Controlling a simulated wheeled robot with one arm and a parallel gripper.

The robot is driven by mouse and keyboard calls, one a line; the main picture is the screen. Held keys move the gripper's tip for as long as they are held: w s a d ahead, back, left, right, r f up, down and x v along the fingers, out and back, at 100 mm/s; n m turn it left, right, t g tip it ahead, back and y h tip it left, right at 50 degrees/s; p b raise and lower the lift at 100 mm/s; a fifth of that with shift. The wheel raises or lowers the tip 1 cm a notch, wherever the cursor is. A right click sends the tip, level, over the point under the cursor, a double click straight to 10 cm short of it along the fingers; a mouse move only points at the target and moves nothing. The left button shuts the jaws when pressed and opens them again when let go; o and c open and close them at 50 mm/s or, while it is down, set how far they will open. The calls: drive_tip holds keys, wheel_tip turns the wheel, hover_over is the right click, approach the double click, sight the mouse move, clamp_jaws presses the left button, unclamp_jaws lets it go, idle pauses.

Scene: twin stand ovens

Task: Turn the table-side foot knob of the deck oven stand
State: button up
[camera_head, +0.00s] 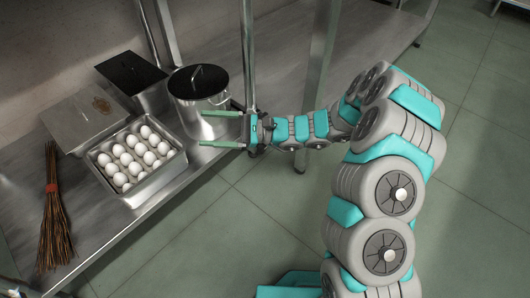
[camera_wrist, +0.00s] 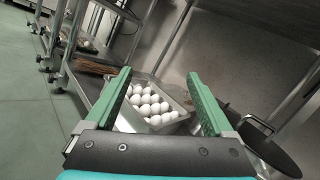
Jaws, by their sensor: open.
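No deck oven or foot knob can be made out for sure. In the wrist view, metal stand legs (camera_wrist: 70,45) rise at the upper left, with small dark foot parts (camera_wrist: 50,75) near the floor. They are too small to tell whether one is the knob. My gripper (camera_head: 202,128) is open and empty, with its green fingers spread apart. In the head view it points left at the front edge of the steel table, close to the pot. In the wrist view the fingers (camera_wrist: 158,73) frame the egg tray beyond them, with a clear gap to it.
The steel table (camera_head: 105,235) carries a lidded pot (camera_head: 200,92), a dark-topped container (camera_head: 130,72), a flat box (camera_head: 85,118), a tray of white eggs (camera_head: 150,190) and a twig bundle (camera_head: 53,215). A metal post (camera_head: 248,55) stands near my gripper. The tiled floor (camera_head: 470,170) at right is open.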

drive_tip(key=w+d+f+m+t, duration=0.2)
drive_tip(key=w+f+m+t, duration=0.4)
drive_tip(key=w+f, duration=0.25)
drive_tip(key=m+t+h, duration=0.7)
drive_tip(key=m+t, duration=0.3)
approach(264, 150)
drive_tip(key=shift+w+a+r+b, duration=0.15)
drive_tip(key=shift+w+a+b, duration=0.2)
drive_tip(key=shift+a, duration=0.25)
drive_tip(key=shift+b+x, duration=0.7)
drive_tip(key=shift+x, duration=3.15)
